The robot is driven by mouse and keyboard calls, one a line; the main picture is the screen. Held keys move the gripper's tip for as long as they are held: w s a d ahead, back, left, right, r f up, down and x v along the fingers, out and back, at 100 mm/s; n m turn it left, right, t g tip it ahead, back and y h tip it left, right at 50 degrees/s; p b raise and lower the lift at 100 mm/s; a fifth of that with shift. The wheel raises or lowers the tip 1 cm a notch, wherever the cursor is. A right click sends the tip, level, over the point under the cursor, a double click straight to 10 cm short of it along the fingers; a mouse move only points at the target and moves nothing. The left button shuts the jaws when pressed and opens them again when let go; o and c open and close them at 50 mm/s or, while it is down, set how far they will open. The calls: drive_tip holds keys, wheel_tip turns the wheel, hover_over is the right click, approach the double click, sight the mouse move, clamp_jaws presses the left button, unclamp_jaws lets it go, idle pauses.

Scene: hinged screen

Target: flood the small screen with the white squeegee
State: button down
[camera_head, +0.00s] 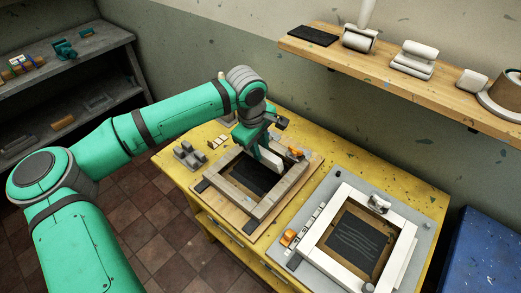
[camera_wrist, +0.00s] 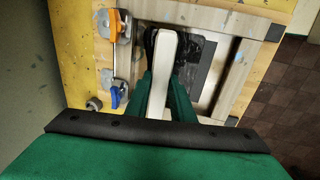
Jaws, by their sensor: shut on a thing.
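The small screen (camera_head: 242,204) is the wooden-framed one on the yellow table, lying on a wooden base with dark mesh inside. My gripper (camera_head: 258,146) is over its far part, shut on the white squeegee (camera_head: 270,160). In the wrist view the white squeegee (camera_wrist: 160,75) stands between my green fingers (camera_wrist: 160,95), over the mesh. A black patch (camera_wrist: 150,40) shows beside its far end, and pale streaks lie on the mesh to its right. I cannot tell whether the squeegee's lower edge touches the mesh.
An orange clamp (camera_wrist: 98,24) and a blue clamp (camera_wrist: 117,95) sit beside the screen frame. A larger white-framed screen (camera_head: 328,258) lies at the right of the table. Grey blocks (camera_head: 190,155) stand at the left. A wall shelf (camera_head: 390,72) holds several items.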

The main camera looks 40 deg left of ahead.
drive_tip(key=shift+r, duration=2.2)
